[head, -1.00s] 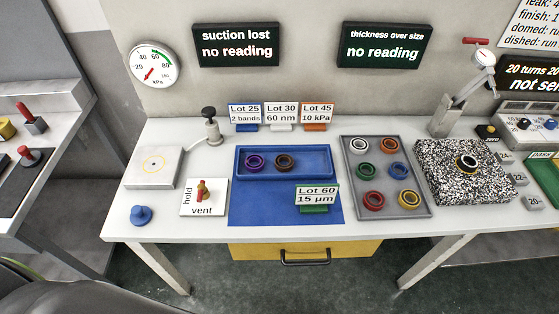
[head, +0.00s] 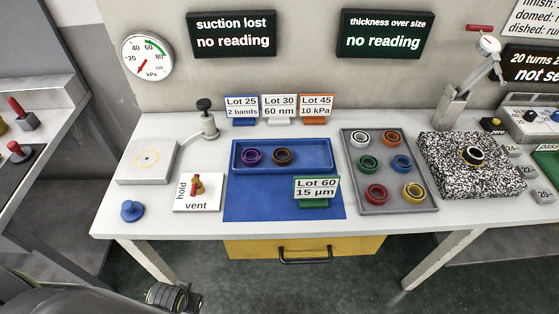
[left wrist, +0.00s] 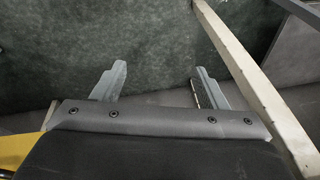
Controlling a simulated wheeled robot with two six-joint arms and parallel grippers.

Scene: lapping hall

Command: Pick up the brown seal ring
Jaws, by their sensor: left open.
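The brown seal ring (head: 283,156) lies in the blue tray (head: 328,160) on the table, to the right of a purple ring (head: 252,156). In the left wrist view my left gripper (left wrist: 157,78) is open and empty, with its two fingers apart over the dark green floor. It is below and away from the ring, and the ring does not show in that view. Part of my left arm shows at the bottom left of the head view. My right gripper is in neither view.
A green Lot 60 sign (head: 317,190) stands in front of the tray on a blue mat (head: 260,200). A grey tray (head: 390,205) with several coloured rings is to the right. A yellow drawer (head: 245,248) hangs below.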

